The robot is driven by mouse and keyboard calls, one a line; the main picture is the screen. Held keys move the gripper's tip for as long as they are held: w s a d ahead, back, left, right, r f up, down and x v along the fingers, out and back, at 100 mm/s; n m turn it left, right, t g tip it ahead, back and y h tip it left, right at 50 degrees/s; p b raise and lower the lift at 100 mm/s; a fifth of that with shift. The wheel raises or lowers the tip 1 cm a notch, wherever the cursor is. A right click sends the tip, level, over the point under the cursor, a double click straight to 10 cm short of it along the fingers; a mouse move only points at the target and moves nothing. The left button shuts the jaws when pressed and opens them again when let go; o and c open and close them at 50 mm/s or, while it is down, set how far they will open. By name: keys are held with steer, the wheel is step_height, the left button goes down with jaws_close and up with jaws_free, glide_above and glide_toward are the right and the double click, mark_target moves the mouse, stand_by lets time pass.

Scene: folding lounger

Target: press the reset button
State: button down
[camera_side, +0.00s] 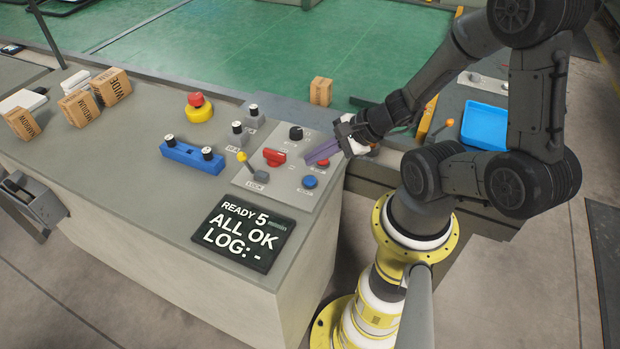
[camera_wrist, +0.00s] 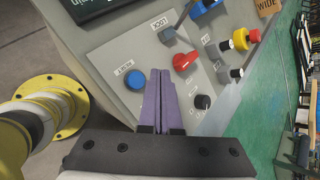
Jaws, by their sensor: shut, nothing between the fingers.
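The blue button (camera_side: 310,182) sits at the near right of the grey control panel (camera_side: 285,195). In the wrist view the blue button (camera_wrist: 134,78) is just left of my fingertips, with a small label beside it that looks like RESET. My gripper (camera_side: 309,158) has slim purple fingers, closed together and empty. It reaches in from the right over the panel, behind the blue button in the side view. In the wrist view the fingers (camera_wrist: 159,72) point up the picture, to the right of the button. I cannot tell their exact height above the panel.
A red knob (camera_side: 274,157), a yellow-tipped lever (camera_side: 245,160) and a black knob (camera_side: 296,132) stand close by. A small red part (camera_side: 323,163) shows beside my fingers. A display (camera_side: 243,232) reads READY and ALL OK. A red-and-yellow emergency button (camera_side: 199,108) is farther left.

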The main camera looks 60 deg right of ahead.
steer(key=shift+r, duration=0.9)
steer(key=shift+a, duration=0.1)
steer(key=s+a+r+n+g+y, duration=0.1)
steer(key=a+r+n+g+y, duration=0.15)
steer(key=a+r+n, duration=1)
steer(key=s+d+r+n+h, duration=0.3)
steer(key=s+d+n, duration=0.3)
steer(key=n, duration=0.6)
steer(key=shift+s+d+r+g+h, duration=0.2)
steer(key=shift+d+g+h, duration=0.25)
steer(key=shift+d+h, duration=0.35)
